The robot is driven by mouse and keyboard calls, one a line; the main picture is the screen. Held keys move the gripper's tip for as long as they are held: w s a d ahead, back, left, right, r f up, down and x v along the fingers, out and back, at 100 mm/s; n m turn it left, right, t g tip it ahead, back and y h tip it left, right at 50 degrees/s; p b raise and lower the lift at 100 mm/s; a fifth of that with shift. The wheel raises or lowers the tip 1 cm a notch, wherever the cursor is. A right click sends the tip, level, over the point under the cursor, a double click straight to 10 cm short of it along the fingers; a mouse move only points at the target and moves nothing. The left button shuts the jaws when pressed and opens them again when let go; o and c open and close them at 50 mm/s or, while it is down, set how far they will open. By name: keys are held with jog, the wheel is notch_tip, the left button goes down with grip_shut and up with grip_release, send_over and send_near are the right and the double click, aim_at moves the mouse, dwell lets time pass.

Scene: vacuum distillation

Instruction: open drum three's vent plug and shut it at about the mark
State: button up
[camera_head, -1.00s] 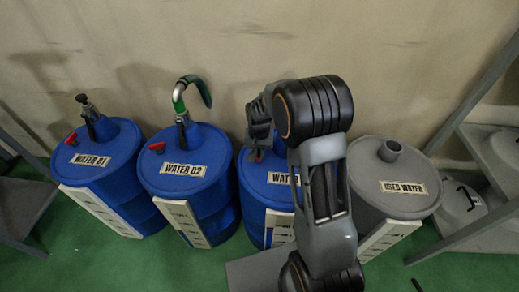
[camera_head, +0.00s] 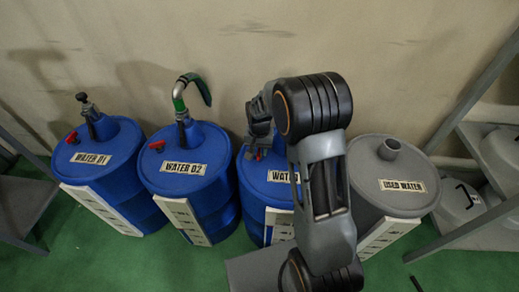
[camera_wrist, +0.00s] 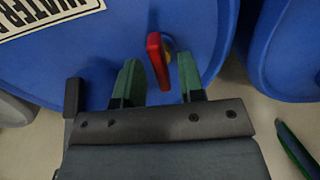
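Drum three (camera_head: 252,190) is the blue drum behind my arm, its WATER label (camera_head: 282,177) partly covered. Its red vent plug (camera_head: 258,154) shows small just below my gripper (camera_head: 260,130). In the wrist view the red plug (camera_wrist: 157,58) stands up as a narrow handle, slightly tilted, with a yellowish spot beside its base. My gripper (camera_wrist: 160,84) is open. Its two green fingertips lie on either side of the plug, with a visible gap on each side. I see no mark on the plug, and cannot tell whether it is open or shut.
Drum two (camera_head: 185,175) with a green hose (camera_head: 180,100) stands to the left, and drum one (camera_head: 98,160) beyond it. The grey USED WATER drum (camera_head: 393,178) stands to the right. A black post (camera_wrist: 72,97) is close beside my gripper. The wall (camera_head: 230,55) is behind.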

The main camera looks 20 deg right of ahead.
aim_at(259, 151)
notch_tip(259, 151, up, 14)
jog(key=p, duration=0.3)
dwell(0.5)
jog(key=shift+f, duration=0.1)
dwell(0.9)
